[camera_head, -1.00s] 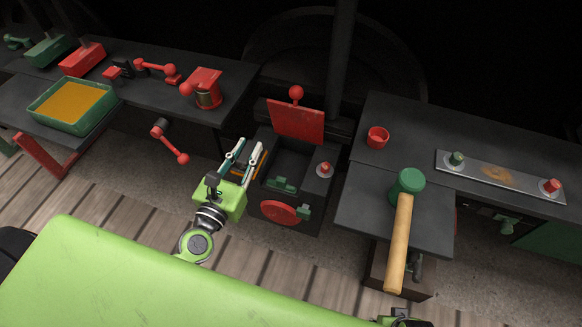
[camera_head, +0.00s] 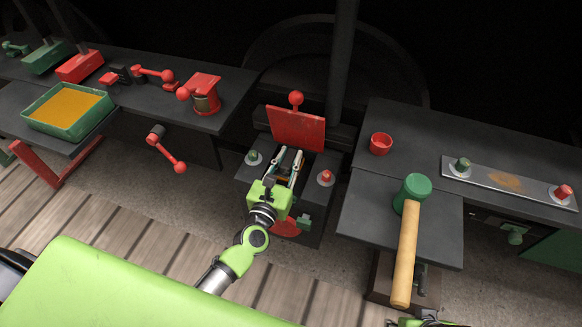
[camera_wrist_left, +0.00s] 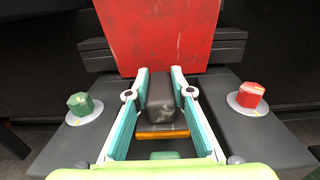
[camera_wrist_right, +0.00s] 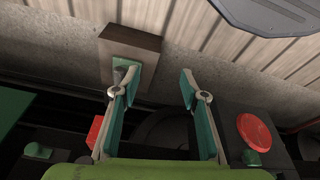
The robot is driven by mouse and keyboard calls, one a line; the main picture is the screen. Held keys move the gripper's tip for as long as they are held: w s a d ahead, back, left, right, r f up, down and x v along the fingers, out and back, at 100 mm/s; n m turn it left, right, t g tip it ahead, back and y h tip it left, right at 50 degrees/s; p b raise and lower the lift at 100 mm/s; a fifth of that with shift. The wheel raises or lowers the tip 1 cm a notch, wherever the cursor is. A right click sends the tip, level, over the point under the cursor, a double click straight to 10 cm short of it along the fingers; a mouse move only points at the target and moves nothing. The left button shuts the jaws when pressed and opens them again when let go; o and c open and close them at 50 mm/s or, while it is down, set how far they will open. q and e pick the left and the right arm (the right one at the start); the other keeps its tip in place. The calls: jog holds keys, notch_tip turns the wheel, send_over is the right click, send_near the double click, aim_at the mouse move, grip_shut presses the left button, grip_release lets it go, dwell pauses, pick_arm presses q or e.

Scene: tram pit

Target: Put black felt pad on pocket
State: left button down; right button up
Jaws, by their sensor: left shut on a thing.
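My left gripper (camera_head: 288,160) is over the open dark box (camera_head: 317,202) with the raised red lid (camera_head: 296,127). In the left wrist view, its fingers are shut on a dark block with an orange strip at its near lower edge, apparently the black felt pad (camera_wrist_left: 161,95). The pocket seems to be the box's recess between the green and red knobs. Gripper and pad mostly hide it, and I cannot tell whether the pad touches its floor. My right gripper (camera_wrist_right: 160,80) is open and empty in the right wrist view.
A green knob (camera_head: 253,157) and a red knob (camera_head: 326,178) flank the recess. At right, a mallet (camera_head: 407,250) lies on a dark bench, with a red cup (camera_head: 381,144) behind. A green tray with orange content (camera_head: 68,133) stands at left.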

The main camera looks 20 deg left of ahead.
pick_arm(q)
jog(key=f, duration=0.1)
jog(key=f+b, duration=0.1)
jog(key=f, duration=0.1)
jog(key=shift+w+d+f+b, duration=0.15)
jog(key=shift+w+f+b, duration=0.1)
jog(key=shift+b, duration=0.15)
pick_arm(e)
jog(key=v, duration=0.6)
jog(key=shift+w+d, duration=0.1)
jog(key=shift+w, duration=0.05)
pick_arm(q)
jog(key=shift+f, duration=0.15)
jog(key=c, duration=1.8)
grip_release()
pick_arm(e)
jog(key=shift+f, duration=0.1)
